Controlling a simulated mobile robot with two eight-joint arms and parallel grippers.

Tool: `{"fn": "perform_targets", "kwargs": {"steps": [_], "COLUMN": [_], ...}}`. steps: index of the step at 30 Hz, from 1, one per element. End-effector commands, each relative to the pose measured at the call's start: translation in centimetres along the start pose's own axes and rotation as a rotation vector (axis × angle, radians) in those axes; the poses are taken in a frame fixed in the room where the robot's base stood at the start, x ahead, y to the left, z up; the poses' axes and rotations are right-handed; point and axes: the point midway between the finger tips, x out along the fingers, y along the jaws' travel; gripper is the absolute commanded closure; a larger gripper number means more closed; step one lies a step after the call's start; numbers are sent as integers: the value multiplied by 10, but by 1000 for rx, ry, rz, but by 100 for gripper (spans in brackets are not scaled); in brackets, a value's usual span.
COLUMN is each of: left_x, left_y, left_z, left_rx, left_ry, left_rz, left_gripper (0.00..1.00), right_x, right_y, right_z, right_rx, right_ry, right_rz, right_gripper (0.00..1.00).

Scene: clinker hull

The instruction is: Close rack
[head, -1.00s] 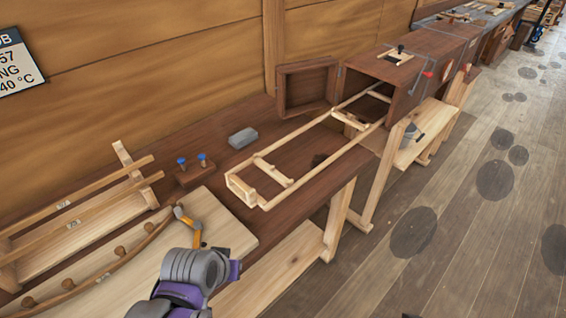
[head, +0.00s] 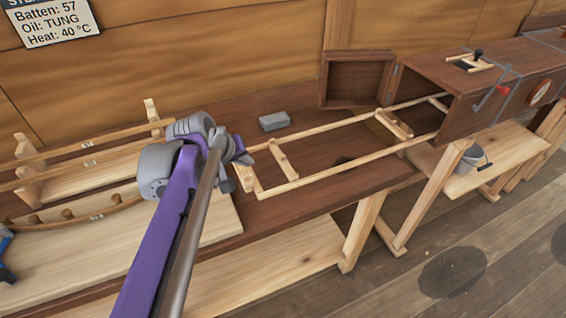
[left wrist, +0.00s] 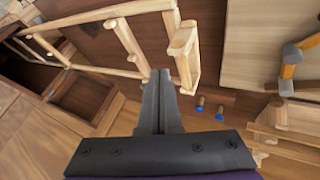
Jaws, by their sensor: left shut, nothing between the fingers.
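The rack (head: 330,178) is a light wooden ladder-like frame, drawn out of the dark wooden box (head: 455,75) and lying over the brown bench. Its far end is inside the box opening. The box's door (head: 357,80) stands open to the left of the opening. My left gripper (head: 243,160) is shut and empty at the rack's outer end, partly covering that end. In the left wrist view the shut fingers (left wrist: 161,78) point toward the rack's end piece (left wrist: 184,42); I cannot tell whether they touch it. My right gripper is not in view.
A grey block (head: 273,121) lies on the bench behind the rack. A batten stand (head: 90,180) and a pale board (head: 215,222) are at the left. A bucket (head: 472,158) stands on the right shelf.

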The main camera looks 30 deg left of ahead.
Motion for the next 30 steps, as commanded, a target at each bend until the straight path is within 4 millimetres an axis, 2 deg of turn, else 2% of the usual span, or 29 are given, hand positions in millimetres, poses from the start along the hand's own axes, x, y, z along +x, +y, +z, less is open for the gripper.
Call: {"fn": "perform_targets", "kwargs": {"steps": [5,8,21,24,30], "left_x": [4,14,103,109,117], "left_y": [-1,-2,-1,16,32], "left_z": [-6,-6,-6,-6,-7], "left_rx": [-17,-16,-14,-11,-14], "left_ry": [6,5,4,3,6], "left_rz": [3,3,3,5,3], "left_gripper": [100,100,100,100,100], "right_x": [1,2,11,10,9], "right_y": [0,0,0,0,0], "right_z": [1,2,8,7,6], "right_rx": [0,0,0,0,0], "right_ry": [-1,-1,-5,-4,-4], "right_rz": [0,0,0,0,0], "right_gripper": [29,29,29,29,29]}}
